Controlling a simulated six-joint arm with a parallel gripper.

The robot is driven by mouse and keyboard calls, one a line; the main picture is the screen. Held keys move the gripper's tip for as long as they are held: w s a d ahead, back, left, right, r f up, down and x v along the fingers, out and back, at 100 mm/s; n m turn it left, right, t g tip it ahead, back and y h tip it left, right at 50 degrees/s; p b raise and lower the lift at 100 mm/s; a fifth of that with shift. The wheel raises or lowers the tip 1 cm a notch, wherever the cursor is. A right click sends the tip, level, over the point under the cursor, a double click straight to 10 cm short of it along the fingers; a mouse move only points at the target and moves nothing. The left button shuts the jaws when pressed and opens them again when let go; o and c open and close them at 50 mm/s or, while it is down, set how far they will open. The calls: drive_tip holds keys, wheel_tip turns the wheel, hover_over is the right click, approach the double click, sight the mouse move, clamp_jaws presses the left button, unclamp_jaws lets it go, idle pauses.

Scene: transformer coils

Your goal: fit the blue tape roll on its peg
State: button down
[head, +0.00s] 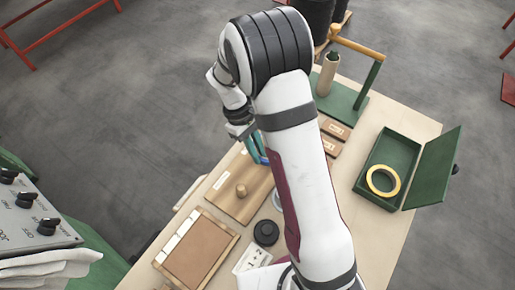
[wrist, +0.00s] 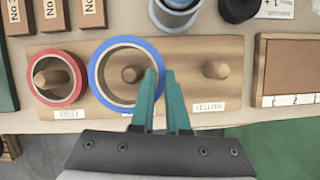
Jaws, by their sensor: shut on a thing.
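The blue tape roll (wrist: 93,88) is in my gripper (wrist: 162,75); the teal fingers close on its right side wall. In the wrist view the middle peg (wrist: 132,74) shows through the roll's hole, a little right of its centre. The roll looks larger than the red one; I cannot tell its height over the wooden peg board (wrist: 200,55). The label below the middle peg is mostly hidden by the roll and fingers.
A red tape roll (wrist: 78,77) sits around the left peg. The right peg (wrist: 216,69), labelled yellow, is bare. A yellow roll (head: 383,181) lies in the open green box (head: 373,203). A dark round object (head: 266,232) and a framed brown panel (head: 196,250) stand near the board.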

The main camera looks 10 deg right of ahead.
drive_tip(key=shift+f, duration=1.2)
drive_tip(key=shift+f, duration=0.2)
drive_tip(key=shift+f, duration=0.75)
drive_tip(key=c, duration=0.7)
unclamp_jaws()
drive_tip(key=shift+o, duration=0.2)
drive_tip(key=shift+r, duration=5)
drive_tip(key=s+r+m+t+y, duration=0.1)
drive_tip(key=s+r+m, duration=0.4)
drive_tip(key=s, duration=0.5)
drive_tip(key=s+r+m+t+y, duration=0.2)
drive_tip(key=s+r+m, duration=0.3)
drive_tip(key=s+m, duration=0.3)
drive_tip(key=shift+s+a+y, duration=0.35)
drive_tip(key=shift+s+y, duration=0.45)
drive_tip(key=shift+s, duration=0.45)
